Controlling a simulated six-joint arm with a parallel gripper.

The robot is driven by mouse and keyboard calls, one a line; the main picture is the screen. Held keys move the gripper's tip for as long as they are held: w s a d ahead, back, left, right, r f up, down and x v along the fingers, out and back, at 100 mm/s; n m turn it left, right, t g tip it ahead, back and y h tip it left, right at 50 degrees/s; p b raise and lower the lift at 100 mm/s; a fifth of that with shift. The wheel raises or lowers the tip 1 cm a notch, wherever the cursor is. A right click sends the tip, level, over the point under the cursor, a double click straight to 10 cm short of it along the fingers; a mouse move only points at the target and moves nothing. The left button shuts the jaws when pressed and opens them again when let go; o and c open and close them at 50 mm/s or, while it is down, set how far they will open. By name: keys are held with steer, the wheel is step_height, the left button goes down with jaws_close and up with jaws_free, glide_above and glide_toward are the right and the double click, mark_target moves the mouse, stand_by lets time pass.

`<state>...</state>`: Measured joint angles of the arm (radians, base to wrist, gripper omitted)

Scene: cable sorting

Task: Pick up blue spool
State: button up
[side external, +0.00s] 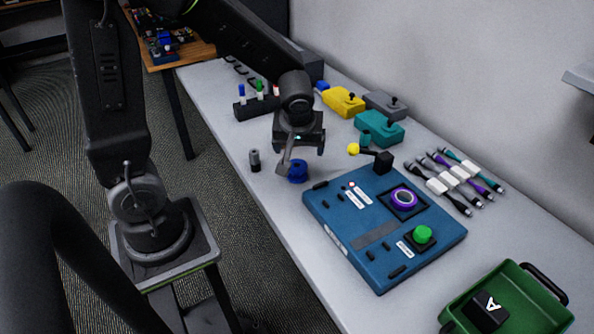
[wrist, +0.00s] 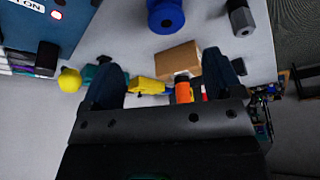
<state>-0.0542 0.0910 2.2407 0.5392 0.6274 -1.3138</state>
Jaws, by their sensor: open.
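The blue spool (side external: 297,171) stands on the grey table, left of the blue control panel. In the wrist view the spool (wrist: 165,15) is at the top edge, partly cut off, beyond the fingertips and between their lines. My gripper (side external: 303,152) is above the spool in the side view, pointing down. In the wrist view my gripper (wrist: 162,72) has its two dark fingers wide apart, with nothing held between them. The spool is apart from the fingers in the wrist view.
A dark grey cylinder (side external: 255,160) stands left of the spool. The blue panel (side external: 340,240) with a yellow-knobbed lever (side external: 354,149) is close on the right. A marker holder (side external: 255,106) and joystick boxes (side external: 380,128) stand behind. A green bin (side external: 555,315) is far right.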

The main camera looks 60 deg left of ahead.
mark_target(297, 166)
steer(key=x, duration=0.6)
steer(key=shift+a+f, duration=0.1)
steer(key=shift+f, duration=0.15)
steer(key=shift+s+x, duration=0.15)
steer(key=shift+x, duration=1.15)
steer(key=shift+s+x, duration=0.15)
steer(key=shift+x, duration=1.2)
steer(key=shift+a, duration=0.2)
steer(key=c, duration=1)
